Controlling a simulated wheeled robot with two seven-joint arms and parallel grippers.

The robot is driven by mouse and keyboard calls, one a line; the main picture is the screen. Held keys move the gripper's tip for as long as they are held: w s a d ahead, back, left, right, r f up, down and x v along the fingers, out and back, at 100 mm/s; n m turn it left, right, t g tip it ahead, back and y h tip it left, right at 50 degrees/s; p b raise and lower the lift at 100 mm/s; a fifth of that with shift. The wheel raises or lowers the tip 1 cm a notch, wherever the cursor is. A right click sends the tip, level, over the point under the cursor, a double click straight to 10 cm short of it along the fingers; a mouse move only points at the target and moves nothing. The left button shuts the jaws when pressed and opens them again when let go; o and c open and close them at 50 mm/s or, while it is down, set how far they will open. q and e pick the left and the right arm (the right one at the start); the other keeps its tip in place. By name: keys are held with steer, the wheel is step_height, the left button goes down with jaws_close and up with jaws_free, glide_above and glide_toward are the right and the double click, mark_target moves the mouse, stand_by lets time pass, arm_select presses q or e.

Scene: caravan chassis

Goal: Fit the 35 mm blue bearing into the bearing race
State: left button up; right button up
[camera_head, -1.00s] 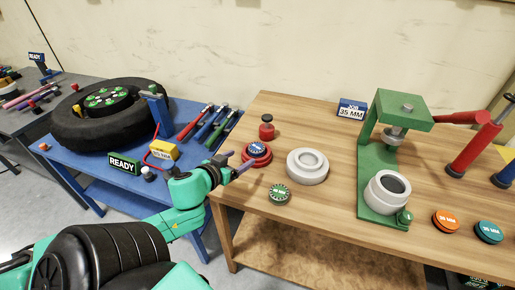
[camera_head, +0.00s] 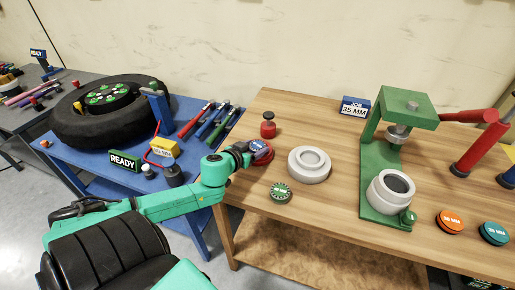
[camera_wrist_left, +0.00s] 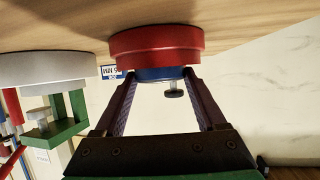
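The blue bearing (camera_head: 259,146) sits on a round red piece (camera_head: 265,157) near the left end of the wooden table. My left gripper (camera_head: 247,150) is low beside it and partly covers it in the head view. In the left wrist view, which is upside down, the fingers of the gripper (camera_wrist_left: 160,84) are spread to either side of the blue bearing (camera_wrist_left: 160,74). Firm contact cannot be made out. A pale ring (camera_head: 309,165) lies to the right, and a pale hollow cylinder (camera_head: 391,190) stands under the green press. My right gripper is not in view.
The green press (camera_head: 378,165) has a red-gripped lever. A green-topped disc (camera_head: 280,192) lies in front. Orange (camera_head: 449,221) and teal (camera_head: 494,233) discs lie right. A red, black-topped item (camera_head: 268,124) stands behind. A "35 MM" sign (camera_head: 354,107) stands at the back.

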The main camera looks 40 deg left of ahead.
mark_target(255, 148)
arm_select(q)
jaws_close()
step_height(255, 148, up, 20)
steer(key=p, duration=0.4)
steer(key=shift+p, duration=0.4)
